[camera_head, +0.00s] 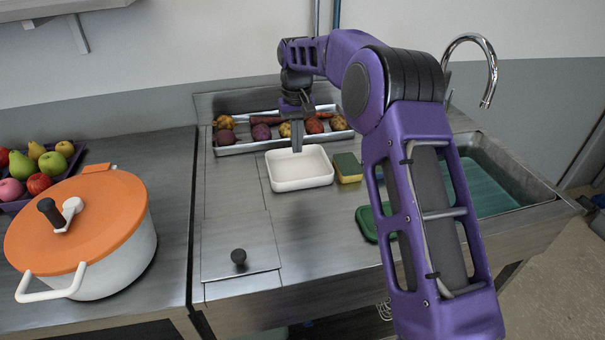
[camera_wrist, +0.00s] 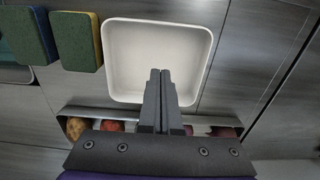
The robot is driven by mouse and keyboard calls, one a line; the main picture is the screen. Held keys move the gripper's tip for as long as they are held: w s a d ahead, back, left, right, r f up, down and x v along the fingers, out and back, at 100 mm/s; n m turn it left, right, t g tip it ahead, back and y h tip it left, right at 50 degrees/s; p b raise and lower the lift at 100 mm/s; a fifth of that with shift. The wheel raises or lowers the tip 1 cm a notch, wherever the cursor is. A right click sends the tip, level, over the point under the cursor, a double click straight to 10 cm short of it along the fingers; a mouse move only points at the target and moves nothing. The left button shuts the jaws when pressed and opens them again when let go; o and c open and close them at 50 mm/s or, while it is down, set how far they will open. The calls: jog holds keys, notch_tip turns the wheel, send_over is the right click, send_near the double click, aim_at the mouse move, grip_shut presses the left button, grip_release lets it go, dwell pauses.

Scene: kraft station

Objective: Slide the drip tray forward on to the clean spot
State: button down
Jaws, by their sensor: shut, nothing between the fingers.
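The drip tray is a white, shallow, rounded rectangular tray (camera_head: 302,181) on the steel counter in the middle of the head view. It also shows in the wrist view (camera_wrist: 128,58), where it looks empty. My gripper (camera_head: 297,148) is shut and empty, its fingers pointing down at the tray's back edge. In the wrist view my shut fingertips (camera_wrist: 160,75) overlap the tray's inside near that edge. I cannot tell whether they touch it. No marked clean spot can be made out on the counter.
A metal trough of vegetables (camera_head: 231,150) stands behind the tray. A yellow-green sponge (camera_head: 348,168) is close at its right, with a green item (camera_head: 366,222) and the sink (camera_head: 490,180) farther right. The counter in front is clear up to a black knob (camera_head: 238,256). An orange-lidded pot (camera_head: 105,235) stands left.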

aim_at(298, 175)
notch_tip(298, 175, down, 8)
jog(key=shift+r, duration=0.1)
jog(key=shift+s+d+r, duration=0.1)
jog(key=shift+s+d, duration=0.1)
jog(key=shift+s, duration=0.3)
jog(key=shift+s+d+r, duration=0.1)
jog(key=shift+s+d, duration=0.05)
jog(key=shift+s, duration=0.3)
jog(key=shift+s+d+b, duration=0.25)
jog(key=shift+s+b, duration=0.05)
jog(key=shift+s, duration=0.65)
